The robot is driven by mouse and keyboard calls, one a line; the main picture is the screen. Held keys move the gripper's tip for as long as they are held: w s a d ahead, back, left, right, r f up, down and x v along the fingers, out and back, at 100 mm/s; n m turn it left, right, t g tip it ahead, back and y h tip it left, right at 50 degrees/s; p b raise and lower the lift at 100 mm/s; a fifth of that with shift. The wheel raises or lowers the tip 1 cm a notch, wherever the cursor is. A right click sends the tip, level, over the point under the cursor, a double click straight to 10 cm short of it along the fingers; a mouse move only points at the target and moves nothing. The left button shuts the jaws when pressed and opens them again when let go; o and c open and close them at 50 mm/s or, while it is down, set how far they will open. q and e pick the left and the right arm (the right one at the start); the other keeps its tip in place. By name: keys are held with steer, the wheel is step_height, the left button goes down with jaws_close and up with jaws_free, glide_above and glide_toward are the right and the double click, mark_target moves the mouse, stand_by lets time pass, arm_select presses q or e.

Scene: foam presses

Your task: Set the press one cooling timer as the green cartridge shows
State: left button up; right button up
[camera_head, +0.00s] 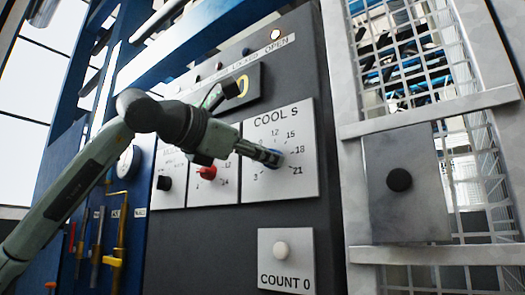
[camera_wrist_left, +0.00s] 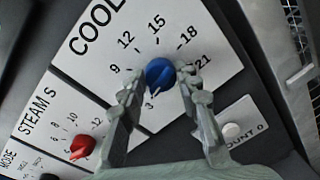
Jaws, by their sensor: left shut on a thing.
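The cooling timer is a blue knob (camera_head: 274,158) on a white plate marked COOL S (camera_head: 290,118), with numbers from 3 to 21 around it. My left gripper (camera_head: 270,156) is shut on the blue knob. In the left wrist view the fingers (camera_wrist_left: 158,84) sit on both sides of the blue knob (camera_wrist_left: 160,72). A pale pointer mark at the knob's lower edge appears to face the 3. One finger hides part of the scale between 3 and 9. No green cartridge shows in either view. My right gripper is not in view.
A red STEAM S knob (camera_head: 207,172) and a black MODE knob (camera_head: 164,183) are left of the COOL plate. A COUNT 0 plate with a pale button (camera_head: 281,249) is below. A mesh guard (camera_head: 432,255) stands at the right.

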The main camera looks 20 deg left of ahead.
arm_select(q)
steer(key=m+p, duration=0.1)
steer(key=m, duration=0.3)
steer(key=shift+d, duration=0.1)
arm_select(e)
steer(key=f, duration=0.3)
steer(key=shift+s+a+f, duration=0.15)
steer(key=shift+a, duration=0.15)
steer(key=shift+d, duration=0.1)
arm_select(q)
steer(key=o, duration=1)
steer(key=shift+c, duration=0.2)
steer(key=shift+o, duration=1)
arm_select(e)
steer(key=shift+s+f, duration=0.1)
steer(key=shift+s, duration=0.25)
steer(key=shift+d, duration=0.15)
